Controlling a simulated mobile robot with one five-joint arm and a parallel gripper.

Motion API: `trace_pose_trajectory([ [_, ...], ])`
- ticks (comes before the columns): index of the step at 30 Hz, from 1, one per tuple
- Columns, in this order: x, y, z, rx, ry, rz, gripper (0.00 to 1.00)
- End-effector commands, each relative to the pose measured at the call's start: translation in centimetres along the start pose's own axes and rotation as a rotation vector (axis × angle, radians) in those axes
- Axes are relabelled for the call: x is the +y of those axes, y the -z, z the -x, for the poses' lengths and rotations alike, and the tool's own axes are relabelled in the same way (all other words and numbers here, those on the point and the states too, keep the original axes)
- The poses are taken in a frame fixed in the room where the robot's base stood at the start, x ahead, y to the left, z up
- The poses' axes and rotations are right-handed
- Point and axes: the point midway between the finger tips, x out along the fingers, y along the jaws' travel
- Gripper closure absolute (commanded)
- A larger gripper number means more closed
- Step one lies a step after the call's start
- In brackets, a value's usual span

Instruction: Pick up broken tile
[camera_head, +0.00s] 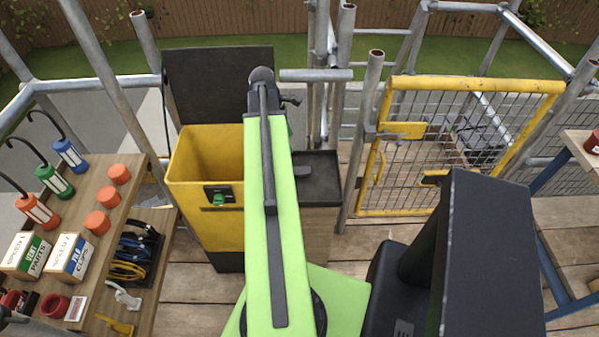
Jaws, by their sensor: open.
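I see no broken tile in this view. My green arm reaches away from me up the middle of the picture, ending in a dark joint in front of an open black lid. My gripper does not show; it seems to be beyond or below the arm's far end. A yellow bin (208,210) with its black lid (205,85) raised stands just left of the arm. The visible part of its inside looks empty, and the arm hides its right side.
A wooden shelf (118,222) at left holds lamps, orange cups and boxes. A dark-topped wooden box (318,180) stands right of the arm. Scaffold poles and a yellow-framed mesh gate (470,85) stand behind. A blue-framed bench (575,270) is at right. Wooden decking (375,243) lies between.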

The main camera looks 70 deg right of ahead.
Motion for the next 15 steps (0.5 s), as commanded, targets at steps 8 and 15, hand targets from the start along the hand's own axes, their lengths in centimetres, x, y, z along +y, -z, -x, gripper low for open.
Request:
trace_pose_trajectory([
  [8, 0.1, 0.0, -6.4, 0.0, 0.001, -0.007, 0.35],
  [15, 0.1, -0.1, -11.4, 0.0, 0.002, -0.008, 0.35],
])
